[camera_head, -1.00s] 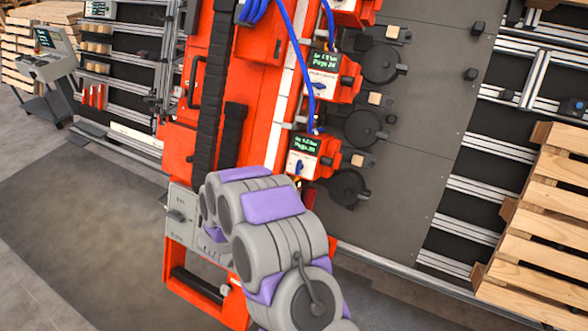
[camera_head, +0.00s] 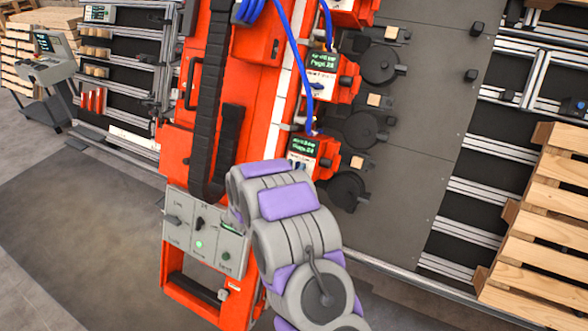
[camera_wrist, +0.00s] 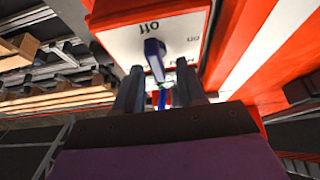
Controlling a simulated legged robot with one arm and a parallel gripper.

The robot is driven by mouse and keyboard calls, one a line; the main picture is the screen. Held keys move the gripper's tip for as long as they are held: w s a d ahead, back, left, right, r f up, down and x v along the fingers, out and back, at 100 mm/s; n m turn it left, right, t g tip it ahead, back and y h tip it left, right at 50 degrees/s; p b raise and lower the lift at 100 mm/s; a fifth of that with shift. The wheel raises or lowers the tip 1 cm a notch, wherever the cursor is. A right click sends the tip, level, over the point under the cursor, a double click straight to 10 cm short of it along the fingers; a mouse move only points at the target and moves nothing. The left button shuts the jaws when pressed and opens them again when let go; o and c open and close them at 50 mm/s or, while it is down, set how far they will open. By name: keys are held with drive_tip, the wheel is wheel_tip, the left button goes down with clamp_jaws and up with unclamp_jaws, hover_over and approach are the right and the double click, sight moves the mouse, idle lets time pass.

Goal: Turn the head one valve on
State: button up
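In the wrist view, a white valve plate (camera_wrist: 120,42) on an orange print head shows upside-down "off" and "on" labels. Its blue valve handle (camera_wrist: 154,58) has its broad end by the "off" label. My gripper (camera_wrist: 160,84) has two dark fingers standing apart just below the plate, with the handle's narrow end in line with the gap. I cannot tell whether they touch it. In the head view, my arm reaches to the lowest print head (camera_head: 316,158) and covers part of its white plate. The arm hides my gripper there.
Another orange head (camera_head: 331,78) with a blue handle sits above. Blue cables hang beside the heads. A control panel (camera_head: 187,237) with a green light is at lower left of the arm. Round black parts line the grey panel. Wooden pallets (camera_head: 545,220) stand at right.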

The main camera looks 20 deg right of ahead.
clamp_jaws()
drive_tip(key=shift+r+n+p, duration=0.1)
drive_tip(key=shift+n+p, duration=0.3)
drive_tip(key=shift+p, duration=0.2)
drive_tip(key=n+p, duration=0.1)
drive_tip(key=p, duration=0.1)
drive_tip(key=n+t+y+p, duration=0.1)
drive_tip(key=n+p, duration=0.1)
drive_tip(key=shift+r+n+t+y+p, duration=0.25)
drive_tip(key=shift+n+t+y+p, duration=0.05)
drive_tip(key=n+p, duration=0.1)
drive_tip(key=n+t+y+p, duration=0.1)
drive_tip(key=n+p, duration=0.1)
drive_tip(key=shift+w+f+n+y, duration=0.1)
drive_tip(key=shift+n+y, duration=0.2)
drive_tip(key=n+y+p, duration=0.1)
drive_tip(key=n+p, duration=0.1)
drive_tip(key=n, duration=0.1)
drive_tip(key=shift+w+a+f+y, duration=0.1)
drive_tip(key=shift+a+y, duration=0.05)
drive_tip(key=shift+y, duration=0.25)
drive_tip(key=shift+a+f+n+g+y+b, duration=0.2)
drive_tip(key=shift+n+y, duration=0.55)
drive_tip(key=shift+n, duration=1)
drive_tip(key=shift+d+f+n+g+y+b, duration=0.1)
drive_tip(key=shift+n+g+y+b, duration=0.4)
drive_tip(key=shift+n, duration=1.2)
drive_tip(key=shift+a+f+n+t+y+b, duration=0.15)
drive_tip(key=shift+n+y, duration=0.8)
drive_tip(key=shift+n, duration=0.8)
